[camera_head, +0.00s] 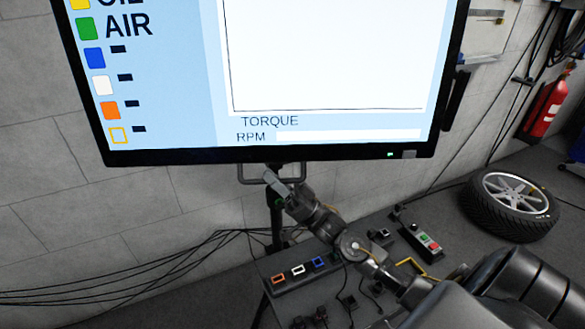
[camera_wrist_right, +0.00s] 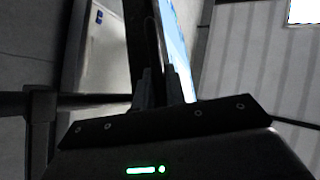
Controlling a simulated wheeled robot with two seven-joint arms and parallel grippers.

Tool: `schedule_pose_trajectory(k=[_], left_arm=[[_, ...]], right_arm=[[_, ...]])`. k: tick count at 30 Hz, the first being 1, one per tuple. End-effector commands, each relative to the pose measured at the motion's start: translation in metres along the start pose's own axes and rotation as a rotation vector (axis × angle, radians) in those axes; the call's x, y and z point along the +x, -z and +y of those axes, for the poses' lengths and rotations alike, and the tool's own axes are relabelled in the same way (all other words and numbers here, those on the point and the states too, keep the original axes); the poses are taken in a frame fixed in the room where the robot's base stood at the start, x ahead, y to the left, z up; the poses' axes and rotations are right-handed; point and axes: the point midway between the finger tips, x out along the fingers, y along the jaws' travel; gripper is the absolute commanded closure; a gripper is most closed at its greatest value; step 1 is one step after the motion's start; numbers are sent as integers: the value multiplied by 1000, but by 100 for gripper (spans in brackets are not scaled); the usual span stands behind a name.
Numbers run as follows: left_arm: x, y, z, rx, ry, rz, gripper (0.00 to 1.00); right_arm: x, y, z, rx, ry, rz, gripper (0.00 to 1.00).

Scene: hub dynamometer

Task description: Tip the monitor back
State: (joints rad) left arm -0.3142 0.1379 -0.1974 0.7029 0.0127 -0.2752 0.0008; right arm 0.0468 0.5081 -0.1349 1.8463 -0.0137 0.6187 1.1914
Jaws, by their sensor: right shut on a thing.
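The monitor (camera_head: 330,152) is a large wide screen with a black frame, filling the upper part of the head view. It shows a light blue panel with "TORQUE" and "RPM" labels. A dark handle bar (camera_head: 243,178) hangs under its lower edge. My right gripper (camera_head: 272,179) reaches up from the lower right and is shut on the handle bar. In the right wrist view, the two fingers (camera_wrist_right: 162,88) are close together beside the monitor's edge, with a strip of lit screen (camera_wrist_right: 177,45) behind them. My left gripper is not in view.
A dark stand post (camera_head: 276,222) runs down below the monitor. A box with coloured sockets (camera_head: 298,270) and a button box (camera_head: 425,241) lie below. Cables trail across the floor at left. A wheel (camera_head: 510,205) and a red extinguisher (camera_head: 545,108) are at right.

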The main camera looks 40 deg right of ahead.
Motion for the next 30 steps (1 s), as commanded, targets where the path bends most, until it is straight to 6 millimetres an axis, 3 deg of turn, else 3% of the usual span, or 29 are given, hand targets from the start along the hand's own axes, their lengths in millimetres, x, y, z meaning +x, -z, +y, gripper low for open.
schedule_pose_trajectory(k=[11, 12, 16, 25, 30], left_arm=[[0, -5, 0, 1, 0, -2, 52], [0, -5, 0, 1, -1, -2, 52], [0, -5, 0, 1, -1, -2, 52], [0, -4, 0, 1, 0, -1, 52], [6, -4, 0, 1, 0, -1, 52]], right_arm=[[4, -8, -6, 17, 10, -6, 100], [4, -8, -6, 18, 10, -7, 82], [4, -7, -6, 16, 9, -6, 66], [2, -6, -4, 13, 5, -4, 66], [-18, -7, -3, 13, 3, -5, 66]])
